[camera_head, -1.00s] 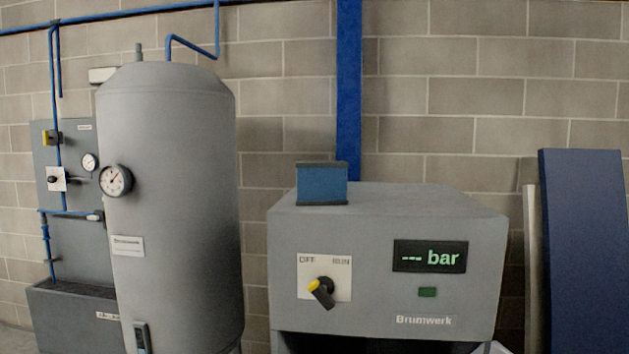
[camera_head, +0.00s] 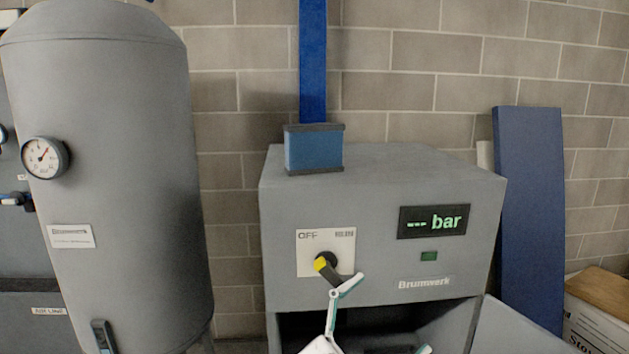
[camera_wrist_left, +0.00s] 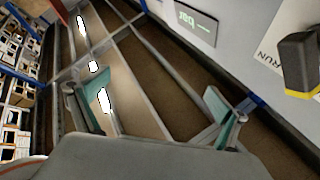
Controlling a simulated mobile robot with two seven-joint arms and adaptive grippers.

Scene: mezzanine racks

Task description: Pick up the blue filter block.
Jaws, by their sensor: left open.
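The blue filter block (camera_head: 314,150), with dark grey top and bottom edges, stands upright on top of the grey Brumwerk compressor cabinet (camera_head: 380,270), near its left front edge. My left gripper (camera_head: 385,315) is in front of the cabinet, below and to the right of the block. It is apart from the block, open and empty. In the left wrist view its two teal-padded fingers (camera_wrist_left: 160,98) are spread wide, with the cabinet's front at upper right. The block is not visible in that view. My right gripper is not in view.
The cabinet's front has a yellow-tipped black switch (camera_head: 326,266) and a bar display (camera_head: 433,221). Below is a dark opening with a slanted grey panel. A grey tank (camera_head: 110,180) with a gauge stands left. A blue panel (camera_head: 528,220) and a box (camera_head: 597,320) are at right.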

